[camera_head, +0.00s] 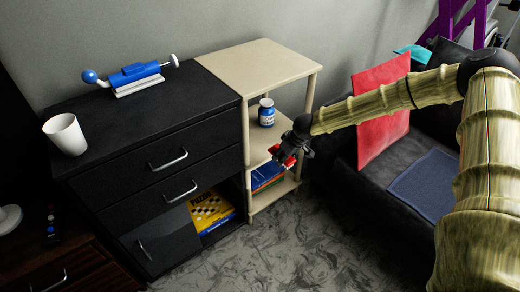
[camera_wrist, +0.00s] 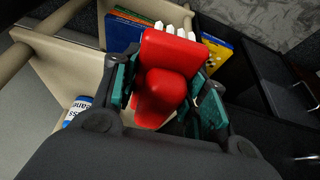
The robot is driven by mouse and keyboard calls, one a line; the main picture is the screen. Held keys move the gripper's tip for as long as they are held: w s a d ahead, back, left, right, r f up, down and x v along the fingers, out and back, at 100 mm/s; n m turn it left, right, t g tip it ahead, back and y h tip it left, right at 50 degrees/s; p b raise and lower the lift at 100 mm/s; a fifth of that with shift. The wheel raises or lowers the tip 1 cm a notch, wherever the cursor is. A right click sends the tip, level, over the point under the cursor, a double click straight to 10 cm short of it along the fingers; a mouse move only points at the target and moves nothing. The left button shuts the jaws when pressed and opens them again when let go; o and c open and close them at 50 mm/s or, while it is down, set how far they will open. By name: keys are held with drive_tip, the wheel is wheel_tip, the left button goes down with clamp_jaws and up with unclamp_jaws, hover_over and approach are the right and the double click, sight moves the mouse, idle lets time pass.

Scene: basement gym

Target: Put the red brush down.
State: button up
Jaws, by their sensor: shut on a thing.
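The red brush (camera_wrist: 170,80) is held between the two fingers of my gripper (camera_wrist: 165,98), with white bristles showing at its far end in the wrist view. In the head view the red brush (camera_head: 284,158) is a small red patch at my gripper (camera_head: 296,148). The gripper is in front of the beige shelf unit (camera_head: 258,62), around the height of its middle shelf. I cannot tell whether the brush touches the shelf. Part of the brush is hidden by the fingers.
A blue-labelled jar (camera_head: 266,112) stands on the middle shelf, and books (camera_head: 266,177) stand below. A black cabinet (camera_head: 130,137) to the left bears a white cup (camera_head: 66,134) and a blue device (camera_head: 135,75). A dark sofa (camera_head: 385,180) with a red cushion (camera_head: 378,95) is at right. The shelf unit's top is clear.

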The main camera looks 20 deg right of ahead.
drive_tip(key=shift+w+d+r, duration=0.3)
drive_tip(key=shift+w+d, duration=0.25)
drive_tip(key=shift+d, duration=0.2)
drive_tip(key=b, duration=0.1)
approach(260, 145)
drive_tip(key=shift+w+a+f, duration=0.2)
drive_tip(key=shift+w+f, duration=0.2)
drive_tip(key=shift+f, duration=0.1)
drive_tip(key=shift+w+a+f, duration=0.2)
drive_tip(key=shift+w+f, duration=0.2)
drive_tip(key=shift+f, duration=0.05)
drive_tip(key=shift+w+a+f, duration=0.1)
drive_tip(key=shift+w+a, duration=0.15)
drive_tip(key=shift+w, duration=0.3)
wheel_tip(260, 145, down, 2)
drive_tip(key=shift+s+f, duration=0.1)
drive_tip(key=shift+f, duration=0.4)
drive_tip(key=shift+f+b, duration=0.45)
drive_tip(key=shift+f, duration=0.1)
drive_tip(key=shift+d, duration=0.1)
